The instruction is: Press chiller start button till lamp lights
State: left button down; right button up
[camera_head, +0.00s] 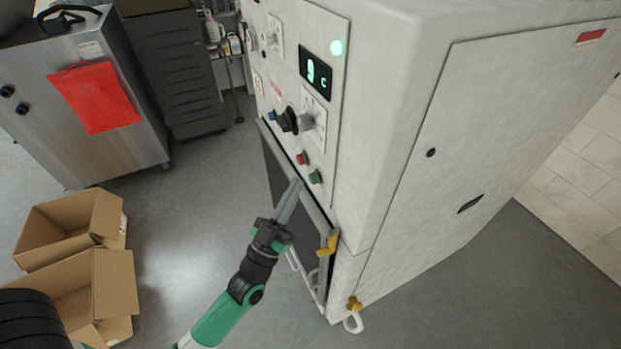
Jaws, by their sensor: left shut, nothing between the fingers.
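The chiller (395,75) is a tall off-white cabinet, with its control panel on the left-facing side. My left gripper (298,182) is shut and empty. Its tips point up at the panel and show just left of the green button, below the red one. I cannot tell whether they touch the panel. No start label is readable. My right gripper is out of view.
A lit display (316,74) and black knob (288,120) sit higher on the panel. A framed door with a yellow latch (328,245) is beneath. Open cardboard boxes (75,225) stand at left, before a steel cabinet (45,135). Grey floor between is clear.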

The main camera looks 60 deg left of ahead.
pick_arm(q)
jog(key=s, duration=0.5)
jog(key=shift+a+b, duration=0.1)
jog(key=shift+b, duration=0.25)
dwell(0.8)
